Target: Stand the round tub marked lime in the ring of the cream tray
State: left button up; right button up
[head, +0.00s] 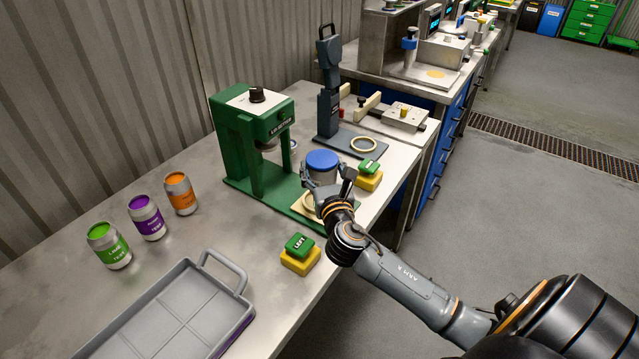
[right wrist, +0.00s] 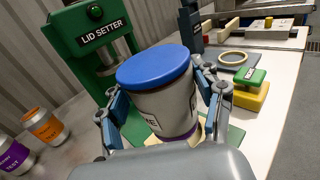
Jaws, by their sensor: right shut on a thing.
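The round tub (head: 322,173) is grey with a blue lid. In the right wrist view the tub (right wrist: 165,108) is upright or nearly so, and its partly hidden label ends in "ME". My right gripper (head: 330,190) is shut on its sides; the fingers also show in the right wrist view (right wrist: 165,112). The cream tray (head: 298,207) lies at the front of the green lid setter, with its ring partly hidden by my gripper. The tub appears above the tray; the exact gap is unclear. My left gripper is not in view.
The green lid setter (head: 240,150) stands just left of the tub. Yellow-based green buttons flank the tray, one in front (head: 300,254) and one behind (head: 369,176). Green (head: 109,246), purple (head: 147,217) and orange (head: 181,193) cans stand left, near a grey tray (head: 165,318).

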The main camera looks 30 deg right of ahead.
aim_at(320, 182)
jog(key=w+f, duration=0.1)
jog(key=f, duration=0.1)
jog(key=w+d+f, duration=0.1)
jog(key=shift+w+f+b, duration=0.35)
jog(key=shift+w, duration=0.05)
jog(key=shift+w+f+b, duration=0.1)
jog(key=shift+f+b, duration=0.25)
jog(key=shift+f, duration=1.3)
jog(key=o, duration=0.9)
jog(key=shift+f, duration=0.2)
jog(key=shift+c, duration=0.2)
jog(key=o, duration=0.4)
jog(key=shift+o, duration=0.2)
jog(key=shift+r, duration=0.25)
jog(key=b+v, duration=0.1)
jog(key=v, duration=1.1)
